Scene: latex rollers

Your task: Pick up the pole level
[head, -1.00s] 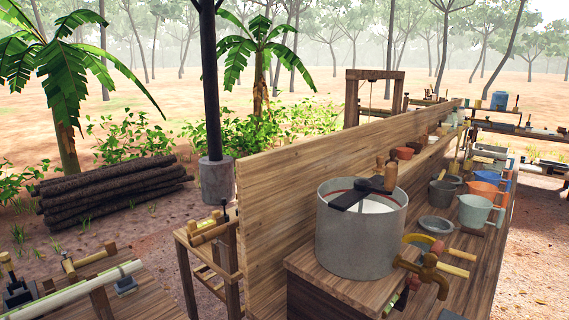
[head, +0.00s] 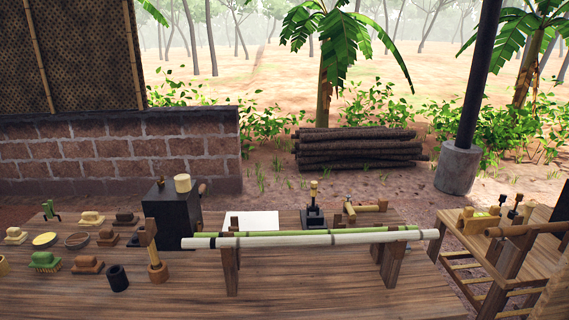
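A long pale pole (head: 310,239) lies across two wooden stands, the left stand (head: 229,270) and the right stand (head: 394,266), above the wooden table in the head view. It looks nearly horizontal, and both ends stick out past the stands. A green pole (head: 375,231) lies close behind it, partly hidden by it. I cannot tell which one the task means. Neither of my grippers is in view.
The table (head: 190,300) has a clear front. Several brushes (head: 88,264) and dishes stand at its left. A black box (head: 172,215) stands behind the pole's left end. A slatted wooden bench (head: 470,255) is at the right.

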